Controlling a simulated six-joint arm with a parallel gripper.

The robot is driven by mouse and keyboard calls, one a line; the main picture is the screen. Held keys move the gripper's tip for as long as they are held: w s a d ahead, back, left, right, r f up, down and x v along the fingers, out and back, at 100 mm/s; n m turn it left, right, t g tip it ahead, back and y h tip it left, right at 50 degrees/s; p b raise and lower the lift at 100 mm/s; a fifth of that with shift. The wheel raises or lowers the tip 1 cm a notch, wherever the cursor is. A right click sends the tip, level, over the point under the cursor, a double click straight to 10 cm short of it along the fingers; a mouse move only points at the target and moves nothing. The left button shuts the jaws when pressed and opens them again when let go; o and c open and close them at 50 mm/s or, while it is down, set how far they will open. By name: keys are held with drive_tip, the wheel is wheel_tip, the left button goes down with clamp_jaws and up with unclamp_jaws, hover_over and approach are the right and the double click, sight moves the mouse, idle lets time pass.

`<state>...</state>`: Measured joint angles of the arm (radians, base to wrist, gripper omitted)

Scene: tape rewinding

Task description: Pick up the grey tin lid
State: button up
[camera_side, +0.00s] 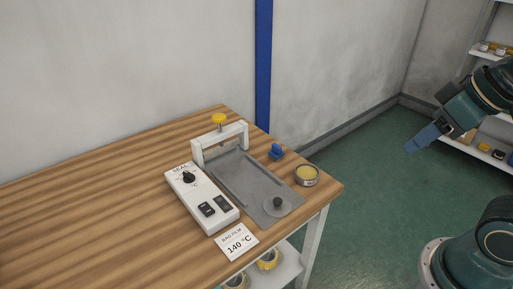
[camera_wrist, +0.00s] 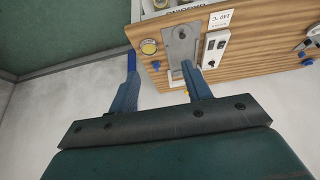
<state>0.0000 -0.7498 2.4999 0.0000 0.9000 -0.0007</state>
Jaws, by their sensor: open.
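The grey tin lid (camera_side: 277,206), a round disc with a dark knob, lies flat on the front end of the grey metal plate (camera_side: 248,183) of the sealing machine. It also shows small in the wrist view (camera_wrist: 182,33). An open round tin (camera_side: 307,175) with yellow contents stands near the table's right corner; the wrist view shows it too (camera_wrist: 149,47). My gripper (camera_side: 423,140) is high over the floor, well to the right of the table. In the wrist view its two blue fingers (camera_wrist: 158,65) are apart with nothing between them.
The white control box (camera_side: 203,198) with a knob and switches stands left of the plate. A white frame (camera_side: 221,143) with a yellow knob rises at the plate's back. A small blue object (camera_side: 276,151) is right of it. The left tabletop is bare.

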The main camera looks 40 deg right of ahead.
drive_tip(key=shift+w, duration=0.1)
drive_tip(key=w+a+f+n+g+y, duration=0.1)
drive_tip(key=w+f+n+g, duration=0.1)
drive_tip(key=w+n, duration=0.5)
drive_tip(key=w+a+f+n+g, duration=0.1)
drive_tip(key=w+a+n+g, duration=0.1)
drive_tip(key=w+n, duration=0.5)
drive_tip(key=w+a+f+n+g+y, duration=0.1)
drive_tip(key=w+f+n+g+y, duration=0.1)
drive_tip(key=w+f+n, duration=0.6)
drive_tip(key=w+f, duration=0.6)
drive_tip(key=f, duration=0.1)
drive_tip(key=shift+a+f+n+g, duration=0.25)
drive_tip(key=shift+a+n+g, duration=0.05)
drive_tip(key=shift+a+g, duration=0.1)
